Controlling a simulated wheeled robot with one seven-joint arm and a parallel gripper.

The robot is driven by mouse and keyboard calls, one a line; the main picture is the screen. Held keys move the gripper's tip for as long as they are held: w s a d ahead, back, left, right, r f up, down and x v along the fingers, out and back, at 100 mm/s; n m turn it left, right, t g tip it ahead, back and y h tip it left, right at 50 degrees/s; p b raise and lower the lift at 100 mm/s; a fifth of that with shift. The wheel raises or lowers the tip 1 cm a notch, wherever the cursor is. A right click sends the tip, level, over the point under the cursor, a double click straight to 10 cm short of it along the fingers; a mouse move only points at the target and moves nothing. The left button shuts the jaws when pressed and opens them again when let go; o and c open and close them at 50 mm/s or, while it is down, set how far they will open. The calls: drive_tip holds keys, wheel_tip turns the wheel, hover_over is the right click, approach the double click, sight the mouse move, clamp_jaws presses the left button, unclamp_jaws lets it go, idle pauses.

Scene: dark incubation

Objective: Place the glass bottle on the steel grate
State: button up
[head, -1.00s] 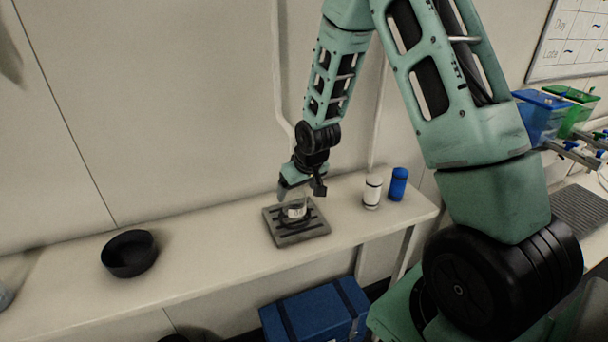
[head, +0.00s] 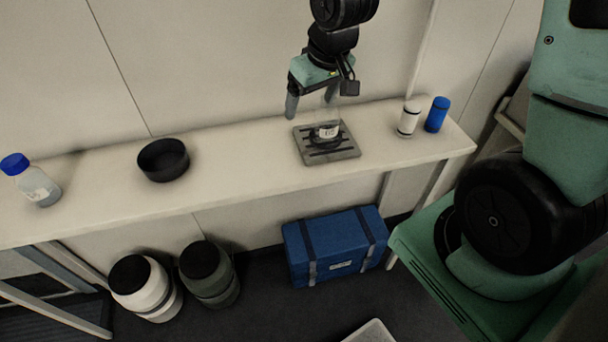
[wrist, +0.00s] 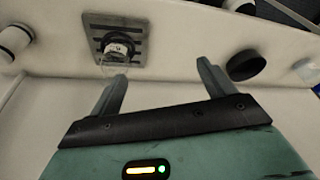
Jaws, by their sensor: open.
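The steel grate (head: 342,155) is a grey slotted plate lying flat on the white shelf. A clear glass vessel (head: 327,131) with a white label, which looks like the glass bottle, stands upright on it. A dark ring shows around its lower part. My gripper (head: 311,100) is open and empty, above and a little left of the vessel, with its fingers apart from it. In the wrist view the grate (wrist: 97,36) and the labelled vessel (wrist: 118,49) lie beyond the left finger, outside my gripper (wrist: 162,74). The clear upper part of the vessel is hard to see.
A black bowl (head: 163,161) and a blue-capped clear bottle (head: 36,186) stand left on the shelf. A white container (head: 408,120) and a blue one (head: 437,114) stand right of the grate. A blue case (head: 336,248) and two lidded jars (head: 146,290) are on the floor.

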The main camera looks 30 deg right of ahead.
drive_tip(key=s+a+r+n+g, duration=0.1)
drive_tip(key=s+a+n, duration=0.2)
drive_tip(key=s+a, duration=0.4)
drive_tip(key=s+a+r+n+g, duration=0.2)
drive_tip(key=s+a, duration=0.6)
drive_tip(key=s, duration=0.6)
drive_tip(key=shift+s+a+r+n, duration=0.25)
drive_tip(key=shift+s+n, duration=0.1)
drive_tip(key=shift+n, duration=0.45)
wheel_tip(320, 180, down, 8)
drive_tip(key=b, duration=0.8)
drive_tip(key=shift+f, duration=0.2)
